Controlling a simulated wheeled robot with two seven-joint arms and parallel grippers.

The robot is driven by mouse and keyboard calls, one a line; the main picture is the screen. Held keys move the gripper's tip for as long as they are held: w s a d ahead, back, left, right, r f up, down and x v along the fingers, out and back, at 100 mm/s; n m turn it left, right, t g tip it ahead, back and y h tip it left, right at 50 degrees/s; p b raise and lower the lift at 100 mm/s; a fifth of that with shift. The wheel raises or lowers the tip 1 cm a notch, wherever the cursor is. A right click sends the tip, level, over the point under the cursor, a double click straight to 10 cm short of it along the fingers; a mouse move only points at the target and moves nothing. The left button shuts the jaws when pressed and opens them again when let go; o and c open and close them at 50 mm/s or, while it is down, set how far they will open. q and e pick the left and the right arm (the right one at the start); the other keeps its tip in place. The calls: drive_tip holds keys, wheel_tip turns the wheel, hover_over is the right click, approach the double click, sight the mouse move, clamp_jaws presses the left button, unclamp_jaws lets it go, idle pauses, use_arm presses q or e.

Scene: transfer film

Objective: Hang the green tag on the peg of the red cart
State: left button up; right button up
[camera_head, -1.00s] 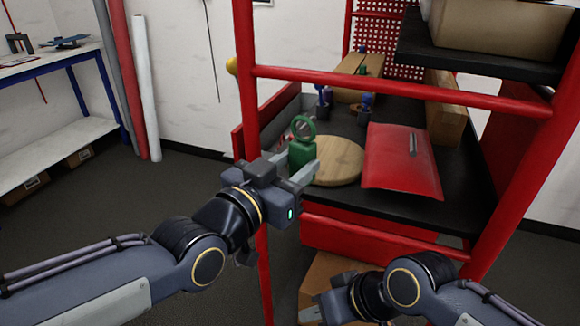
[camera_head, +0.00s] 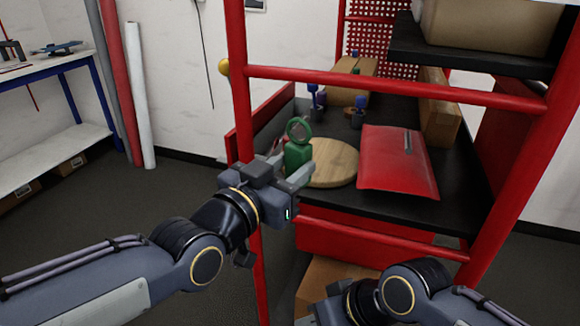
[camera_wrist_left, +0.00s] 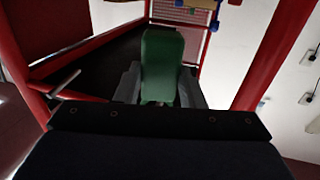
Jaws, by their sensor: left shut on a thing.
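The green tag (camera_head: 297,155), a block with a ring on top, is held upright between the fingers of my left gripper (camera_head: 291,174). It also shows in the left wrist view (camera_wrist_left: 162,62), between both fingers. My left gripper is at the front left of the red cart (camera_head: 238,110), in front of a round wooden board. A yellow ball-ended knob (camera_head: 224,67), perhaps the peg's tip, sticks out from the left post, up and left of the tag, apart from it. My right gripper (camera_head: 318,318) is low at the bottom edge, its fingers cut off or unclear.
The round wooden board (camera_head: 331,163) and a red sloped piece (camera_head: 396,162) lie on the cart's black shelf. A red crossbar (camera_head: 400,88) spans above. Small blue-topped items and boxes stand farther back. A workbench (camera_head: 50,65) is at the far left.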

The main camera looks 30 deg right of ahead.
use_arm(q)
drive_tip(key=o, duration=1.1)
drive_tip(key=v, duration=0.8)
drive_tip(key=w+a+f+n+t+y, duration=0.15)
drive_tip(key=a+f+n+y, duration=0.35)
drive_tip(key=a, duration=0.8)
drive_tip(key=w+a+f+n+t+y, duration=0.1)
drive_tip(key=w+a+f+n+y, duration=0.15)
drive_tip(key=a+f+y, duration=0.65)
drive_tip(key=s+a+f+n+g+h, duration=0.1)
drive_tip(key=s+a+f+n+g, duration=0.1)
drive_tip(key=s+a+f+n, duration=0.35)
drive_tip(key=s+a+f+n+g+h, duration=0.1)
drive_tip(key=s+a+f+n+g, duration=0.15)
drive_tip(key=s+a, duration=0.65)
drive_tip(key=shift+m, duration=0.55)
wheel_tip(320, 180, up, 19)
drive_tip(key=p, duration=1.9)
drive_tip(key=shift+w, duration=0.15)
